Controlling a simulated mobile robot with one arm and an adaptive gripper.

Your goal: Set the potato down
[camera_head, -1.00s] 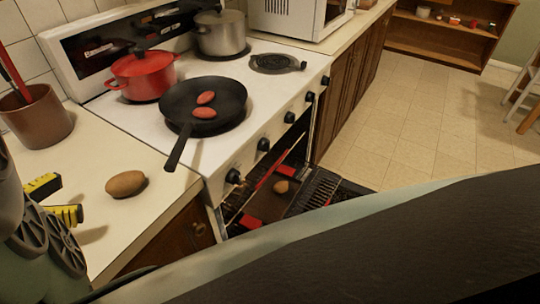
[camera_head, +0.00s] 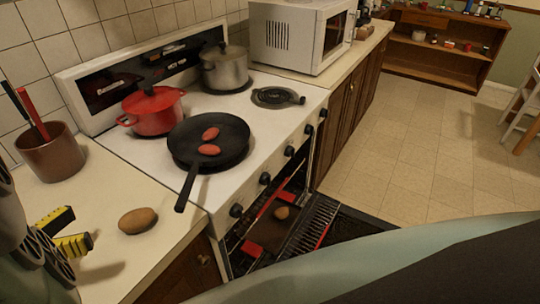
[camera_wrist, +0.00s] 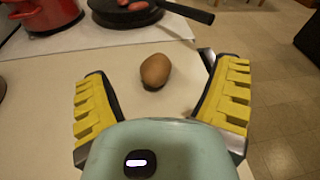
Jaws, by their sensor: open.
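A brown potato (camera_head: 138,220) lies on the pale counter (camera_head: 100,185) left of the stove. In the wrist view the potato (camera_wrist: 155,70) rests on the counter just beyond my gripper (camera_wrist: 160,85), between the lines of its two yellow-padded fingers. The fingers are spread wide and touch nothing. In the head view my gripper (camera_head: 68,230) is at the left edge, to the left of the potato and apart from it.
The stove holds a black pan (camera_head: 185,155) with two reddish pieces, a red pot (camera_head: 153,110) and a steel pot (camera_head: 226,67). A brown utensil crock (camera_head: 52,155) stands at the counter's back left. The oven door (camera_head: 350,235) hangs open. A microwave (camera_head: 300,35) stands beyond the stove.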

